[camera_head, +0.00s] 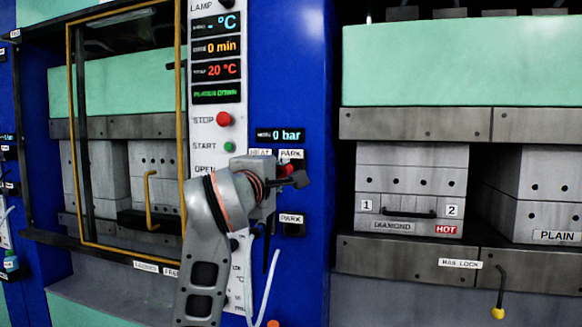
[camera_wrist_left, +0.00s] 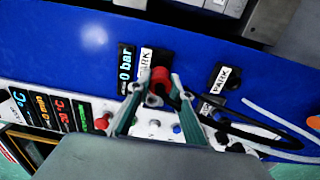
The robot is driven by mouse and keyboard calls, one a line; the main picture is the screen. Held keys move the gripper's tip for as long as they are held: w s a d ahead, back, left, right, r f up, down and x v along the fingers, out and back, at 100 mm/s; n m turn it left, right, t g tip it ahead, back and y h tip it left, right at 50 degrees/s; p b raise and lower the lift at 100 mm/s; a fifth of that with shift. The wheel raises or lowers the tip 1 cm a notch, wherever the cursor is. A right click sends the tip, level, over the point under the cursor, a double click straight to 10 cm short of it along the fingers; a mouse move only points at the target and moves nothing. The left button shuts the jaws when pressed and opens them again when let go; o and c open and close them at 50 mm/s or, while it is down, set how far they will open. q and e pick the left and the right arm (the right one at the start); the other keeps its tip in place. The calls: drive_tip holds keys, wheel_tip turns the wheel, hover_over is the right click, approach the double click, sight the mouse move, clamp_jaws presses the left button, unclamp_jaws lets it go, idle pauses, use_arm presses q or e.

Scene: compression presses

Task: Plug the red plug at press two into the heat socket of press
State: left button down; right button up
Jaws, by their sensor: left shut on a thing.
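The red plug (camera_wrist_left: 160,76) shows between the fingertips of my left gripper (camera_wrist_left: 158,88) in the left wrist view. The gripper is shut on it. In the head view my left gripper (camera_head: 287,180) is in front of the blue press column, just below the HEAT label (camera_head: 259,153) and the upper PARK label (camera_head: 291,154). A bit of red shows beside the fingers there. The plug is at or near the upper PARK position; I cannot tell whether it is seated. The heat socket is hidden behind my gripper. My right gripper is not in view.
A lower PARK socket (camera_head: 292,228) sits below the gripper. A pale cable (camera_head: 268,285) hangs beneath it. The control panel (camera_head: 203,120) with stop and start buttons is to the left. A mould marked DIAMOND and HOT (camera_head: 410,185) stands in the right press.

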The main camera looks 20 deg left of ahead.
sight(278, 173)
use_arm(q)
drive_tip(key=shift+s+p, duration=0.7)
drive_tip(key=shift+s, duration=1)
